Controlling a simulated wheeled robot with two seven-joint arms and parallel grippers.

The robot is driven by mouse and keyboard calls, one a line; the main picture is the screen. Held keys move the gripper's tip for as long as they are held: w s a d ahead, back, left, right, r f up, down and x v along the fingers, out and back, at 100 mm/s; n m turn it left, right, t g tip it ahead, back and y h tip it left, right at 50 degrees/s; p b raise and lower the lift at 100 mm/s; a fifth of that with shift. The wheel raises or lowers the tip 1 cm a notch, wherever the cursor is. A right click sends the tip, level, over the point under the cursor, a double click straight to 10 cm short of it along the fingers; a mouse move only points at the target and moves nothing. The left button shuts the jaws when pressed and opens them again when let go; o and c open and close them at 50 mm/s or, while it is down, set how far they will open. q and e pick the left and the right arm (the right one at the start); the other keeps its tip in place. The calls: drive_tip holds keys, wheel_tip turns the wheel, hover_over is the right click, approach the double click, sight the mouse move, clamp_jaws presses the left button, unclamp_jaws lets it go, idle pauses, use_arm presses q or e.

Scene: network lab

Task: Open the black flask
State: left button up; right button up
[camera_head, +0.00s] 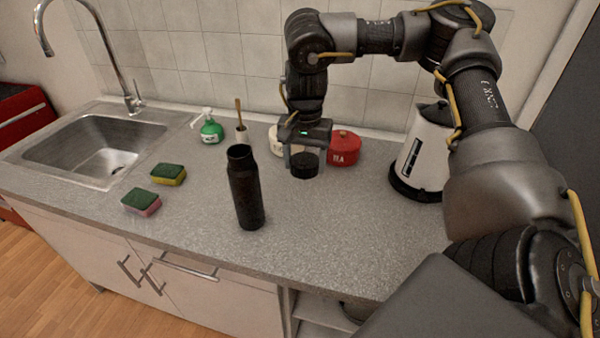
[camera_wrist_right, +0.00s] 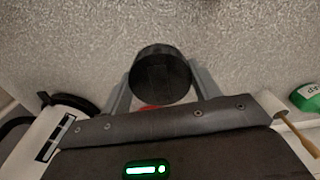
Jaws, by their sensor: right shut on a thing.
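The black flask (camera_head: 246,190) stands upright on the counter in the head view, with its mouth open and no lid on it. My right gripper (camera_head: 305,158) is behind and to the right of the flask, pointing down. It is shut on the black round lid (camera_head: 304,166), which also shows between the fingers in the right wrist view (camera_wrist_right: 160,76). The lid is at or just above the counter; I cannot tell if it touches. The flask does not show in the wrist view. My left gripper is not in view.
A red tea tin (camera_head: 344,149) and a pale tin (camera_head: 276,140) stand behind my right gripper. A white kettle (camera_head: 420,155) is to the right. Two sponges (camera_head: 168,174), a green soap bottle (camera_head: 211,130) and the sink (camera_head: 95,150) are left. The front right counter is clear.

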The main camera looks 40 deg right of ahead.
drive_tip(key=p, duration=0.1)
approach(301, 182)
drive_tip(key=shift+s+a+f, duration=0.45)
drive_tip(key=shift+s+f, duration=0.1)
drive_tip(key=shift+s, duration=0.25)
drive_tip(key=shift+w+d+f, duration=0.3)
drive_tip(key=shift+w+f, duration=0.2)
drive_tip(key=shift+f, duration=0.25)
drive_tip(key=shift+w+d+f, duration=0.2)
drive_tip(key=shift+w+f, duration=0.05)
drive_tip(key=shift+f, duration=0.15)
wheel_tip(301, 182, down, 3)
drive_tip(key=shift+w+r+p, duration=0.1)
drive_tip(key=shift+p, duration=0.65)
drive_tip(key=shift+f, duration=0.3)
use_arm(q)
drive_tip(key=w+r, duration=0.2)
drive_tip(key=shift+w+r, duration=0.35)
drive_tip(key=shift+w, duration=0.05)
